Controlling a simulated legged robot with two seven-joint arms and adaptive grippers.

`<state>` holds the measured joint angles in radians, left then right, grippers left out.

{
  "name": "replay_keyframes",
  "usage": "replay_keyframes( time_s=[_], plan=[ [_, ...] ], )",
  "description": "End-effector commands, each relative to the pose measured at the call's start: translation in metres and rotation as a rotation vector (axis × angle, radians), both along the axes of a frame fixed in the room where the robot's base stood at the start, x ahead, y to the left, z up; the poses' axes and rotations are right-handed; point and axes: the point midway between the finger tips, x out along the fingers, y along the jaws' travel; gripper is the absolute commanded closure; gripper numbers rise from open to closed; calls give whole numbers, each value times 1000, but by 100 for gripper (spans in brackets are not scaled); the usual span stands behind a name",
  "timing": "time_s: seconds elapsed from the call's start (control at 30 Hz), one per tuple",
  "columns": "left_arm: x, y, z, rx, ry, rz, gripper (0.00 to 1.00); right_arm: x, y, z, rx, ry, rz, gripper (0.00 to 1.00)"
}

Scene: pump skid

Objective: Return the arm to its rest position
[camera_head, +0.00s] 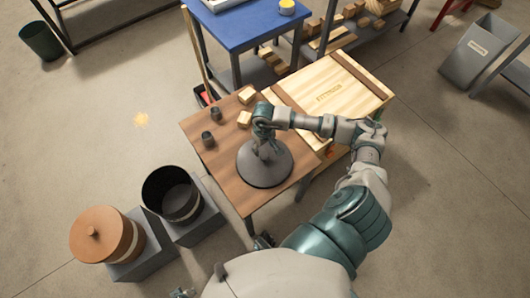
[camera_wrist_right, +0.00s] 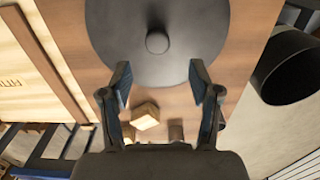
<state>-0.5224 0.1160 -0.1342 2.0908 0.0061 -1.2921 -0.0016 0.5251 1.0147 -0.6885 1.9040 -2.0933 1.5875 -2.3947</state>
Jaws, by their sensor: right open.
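My right arm reaches from the lower right over the small wooden table (camera_head: 222,165). My right gripper (camera_head: 268,150) points down above a dark grey round lid (camera_head: 265,172) lying on that table. In the wrist view the right gripper (camera_wrist_right: 160,85) is open, its two fingers apart with nothing between them. The lid (camera_wrist_right: 120,30) and its round knob (camera_wrist_right: 157,41) show ahead of the fingertips; the knob is not gripped. The exact height above the lid is hard to tell. My left gripper is not clearly visible.
A wooden crate (camera_head: 310,85) stands close beside the table under my forearm. Wooden blocks (camera_head: 244,119) and small dark cylinders (camera_head: 208,138) sit on the table. An open black pot (camera_head: 157,190) and a lidded copper pot (camera_head: 95,245) stand at lower left.

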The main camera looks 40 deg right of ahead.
Motion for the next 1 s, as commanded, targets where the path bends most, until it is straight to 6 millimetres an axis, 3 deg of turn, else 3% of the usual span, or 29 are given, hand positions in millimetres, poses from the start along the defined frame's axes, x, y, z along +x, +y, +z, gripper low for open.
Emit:
replay_keyframes(
  time_s=[0.2,0.77,0.87,0.97,1.0],
  plan=[
    [0,-1,-4,1,1,0,60,0,-1,19,2,1,-1,38],
    [0,-2,-5,1,3,1,60,0,0,20,4,1,-1,38],
    [-1,0,-3,1,2,1,60,0,16,17,55,-8,-16,38],
    [0,0,1,1,1,1,60,-2,60,12,216,-22,-80,38],
    [0,0,4,0,-1,2,60,-4,87,11,316,-24,-124,38]
  ],
)
